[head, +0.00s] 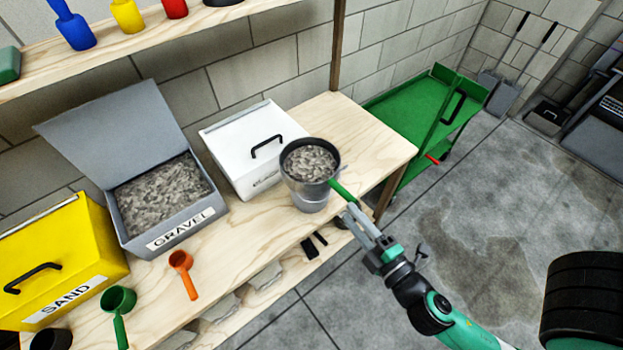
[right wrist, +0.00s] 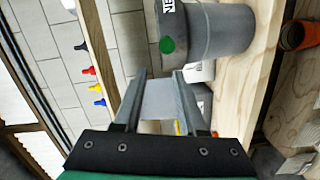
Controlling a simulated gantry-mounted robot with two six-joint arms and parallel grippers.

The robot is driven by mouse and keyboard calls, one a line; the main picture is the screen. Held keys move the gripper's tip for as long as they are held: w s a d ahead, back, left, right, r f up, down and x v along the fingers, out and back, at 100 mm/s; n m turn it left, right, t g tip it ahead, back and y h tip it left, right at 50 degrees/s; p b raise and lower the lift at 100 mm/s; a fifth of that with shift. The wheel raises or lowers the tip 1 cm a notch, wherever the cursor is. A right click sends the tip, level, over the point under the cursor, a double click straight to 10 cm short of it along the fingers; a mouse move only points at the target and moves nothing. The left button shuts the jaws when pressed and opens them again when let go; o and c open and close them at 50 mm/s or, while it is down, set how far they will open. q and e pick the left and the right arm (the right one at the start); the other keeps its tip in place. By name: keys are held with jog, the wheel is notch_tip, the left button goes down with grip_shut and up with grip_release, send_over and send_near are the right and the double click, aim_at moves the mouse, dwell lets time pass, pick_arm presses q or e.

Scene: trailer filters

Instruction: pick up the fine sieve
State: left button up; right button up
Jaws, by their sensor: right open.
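A round grey vessel with a dark rim and a green handle, which looks like the fine sieve (head: 293,178), stands near the workbench's right end, full of grey gravel (head: 310,163). A paler grey cup-like part (head: 311,203) shows beneath it. Its green handle (head: 341,190) sticks out toward my right gripper (head: 356,219). In the right wrist view the handle (right wrist: 167,45) shows end-on as a green disc, just beyond my open, empty fingers (right wrist: 161,78). Whether the fingers touch the handle is unclear. My left gripper is not in view.
A white lidded box (head: 225,140) stands left of the vessel. An open gravel box (head: 125,235), a yellow sand box (head: 95,235), an orange scoop (head: 181,262) and a green scoop (head: 118,300) are further left. A green cart (head: 410,110) stands beyond the bench's right end.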

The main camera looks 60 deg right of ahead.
aim_at(334, 184)
jog(key=w+d+p, duration=0.2)
jog(key=w+d+f+p, duration=0.1)
jog(key=w+d, duration=0.1)
jog(key=shift+f+p, duration=0.1)
jog(key=shift+p, duration=0.25)
jog(key=shift+w+d+f, duration=0.1)
jog(key=shift+w+d, duration=0.2)
jog(key=shift+d, duration=0.05)
jog(key=w+d+p, duration=0.1)
jog(key=w+p, duration=0.1)
jog(key=shift+d+r+p, duration=0.2)
jog(key=shift+d+p, duration=0.15)
jog(key=shift+d, duration=0.05)
jog(key=shift+w+d+f, duration=0.25)
jog(key=shift+w+d, duration=0.05)
jog(key=shift+w, duration=0.2)
jog(key=shift+w+d+f, duration=0.2)
jog(key=shift+w+d, duration=0.1)
jog(key=shift+w, duration=0.2)
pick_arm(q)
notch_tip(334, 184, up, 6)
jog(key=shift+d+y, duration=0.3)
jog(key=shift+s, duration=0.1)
pick_arm(e)
jog(key=shift+c, duration=0.3)
